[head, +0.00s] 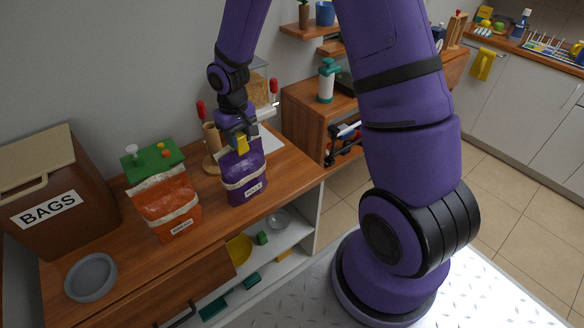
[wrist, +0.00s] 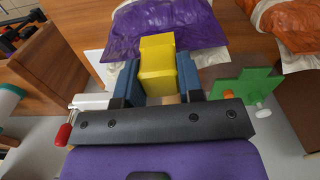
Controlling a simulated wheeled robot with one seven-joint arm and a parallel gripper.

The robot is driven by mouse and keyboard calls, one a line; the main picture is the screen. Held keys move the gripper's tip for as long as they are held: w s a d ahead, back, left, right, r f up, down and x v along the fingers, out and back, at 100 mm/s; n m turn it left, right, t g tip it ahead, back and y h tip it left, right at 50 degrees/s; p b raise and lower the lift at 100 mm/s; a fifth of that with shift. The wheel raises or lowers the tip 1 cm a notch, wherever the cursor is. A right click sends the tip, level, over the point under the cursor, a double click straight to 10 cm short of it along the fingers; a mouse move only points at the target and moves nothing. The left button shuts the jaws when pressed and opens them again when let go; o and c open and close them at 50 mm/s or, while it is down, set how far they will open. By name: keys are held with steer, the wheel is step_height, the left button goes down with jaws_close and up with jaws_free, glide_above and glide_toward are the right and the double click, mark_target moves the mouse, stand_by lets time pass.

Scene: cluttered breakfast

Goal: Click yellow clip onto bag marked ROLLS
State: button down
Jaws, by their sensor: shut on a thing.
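My gripper (head: 240,136) points down and is shut on the yellow clip (head: 242,146). In the wrist view the clip (wrist: 157,62) sits between my two blue fingers (wrist: 157,80). The purple bag (head: 243,172) stands on the wooden counter right under the clip, with a pale band and a small label too small to read surely. In the wrist view the purple bag (wrist: 165,25) lies just beyond the clip's front end. The clip overlaps the bag's top edge in both views; I cannot tell whether they touch.
An orange bag (head: 166,205) with a label stands left of the purple one. Behind it is a green board (head: 153,160) with pegs. A brown BAGS bin (head: 60,190) and a grey bowl (head: 91,277) are at the left. A red-topped utensil (head: 201,110) stands close behind my gripper.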

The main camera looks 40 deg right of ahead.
mark_target(238, 135)
steer(key=shift+f, duration=0.55)
steer(key=c, duration=0.7)
jaws_free()
steer(key=shift+c, duration=1.2)
steer(key=shift+r, duration=0.15)
steer(key=shift+r, duration=3.4)
